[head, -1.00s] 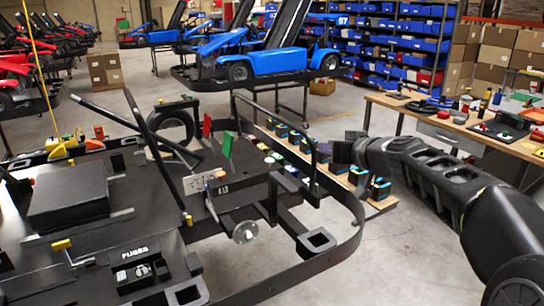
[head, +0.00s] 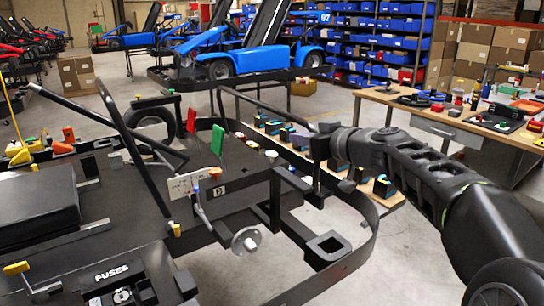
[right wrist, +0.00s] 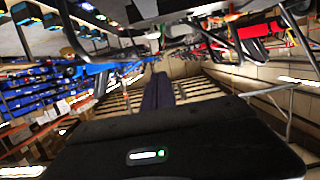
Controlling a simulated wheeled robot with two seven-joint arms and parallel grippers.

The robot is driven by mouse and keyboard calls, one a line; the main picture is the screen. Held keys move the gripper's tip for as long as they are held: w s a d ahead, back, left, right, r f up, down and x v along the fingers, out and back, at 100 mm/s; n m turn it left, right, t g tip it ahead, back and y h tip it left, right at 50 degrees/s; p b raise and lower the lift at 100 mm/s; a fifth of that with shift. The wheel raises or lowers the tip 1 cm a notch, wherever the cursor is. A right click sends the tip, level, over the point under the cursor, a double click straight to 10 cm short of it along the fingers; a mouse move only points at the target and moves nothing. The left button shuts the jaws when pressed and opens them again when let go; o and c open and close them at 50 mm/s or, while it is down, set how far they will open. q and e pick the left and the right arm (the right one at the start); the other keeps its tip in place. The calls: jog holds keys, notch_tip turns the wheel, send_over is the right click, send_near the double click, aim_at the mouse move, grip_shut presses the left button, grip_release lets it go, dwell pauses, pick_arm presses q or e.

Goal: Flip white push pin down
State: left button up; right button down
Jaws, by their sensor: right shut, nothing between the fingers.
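A small pale round cap (head: 271,154) stands on the kart's black deck, right of the green flag-like plate (head: 218,140). It may be the white push pin, but it is too small to tell whether it is up or down. My right gripper (head: 316,148) is to the right of this cap, over the kart's right-hand rail, and seems apart from the cap. In the right wrist view its two dark fingers (right wrist: 158,91) lie together with nothing between them. No pin shows clearly in that view. My left gripper is not seen.
The kart's black tube frame (head: 368,225) and a slanted dark bar (head: 133,150) rise around the deck. A red plate (head: 191,120) stands beside the green one. A wooden bench (head: 455,122) with parts is at right. Grey floor (head: 410,245) is open between.

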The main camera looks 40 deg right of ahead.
jog(key=shift+s+r, duration=0.1)
jog(key=p, duration=0.4)
send_over(272, 159)
jog(key=f+v, duration=0.1)
jog(key=v, duration=0.1)
jog(key=shift+s+f, duration=0.15)
jog(key=shift+f, duration=0.75)
notch_tip(272, 159, down, 3)
jog(key=shift+d+r+b, duration=0.1)
jog(key=shift+b, duration=0.5)
jog(key=shift+f, duration=0.75)
